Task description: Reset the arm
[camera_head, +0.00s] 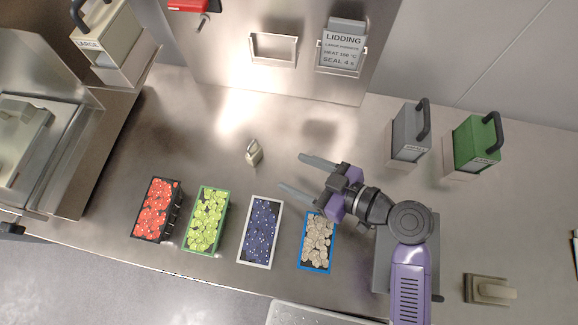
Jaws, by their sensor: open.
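My gripper (296,176) is open and empty above the steel counter (180,110). Its two fingers point left, and the arm reaches in from the lower right. A blue-rimmed tray of pale round pieces (317,242) lies just below the gripper in the picture. The arm does not appear to touch the tray.
Trays of red pieces (157,209), green pieces (206,219) and dark blue pieces (261,231) line the front edge. Grey (409,135) and green (474,143) handled blocks stand right. A sign (342,50) hangs on the back panel. The counter's middle left is clear.

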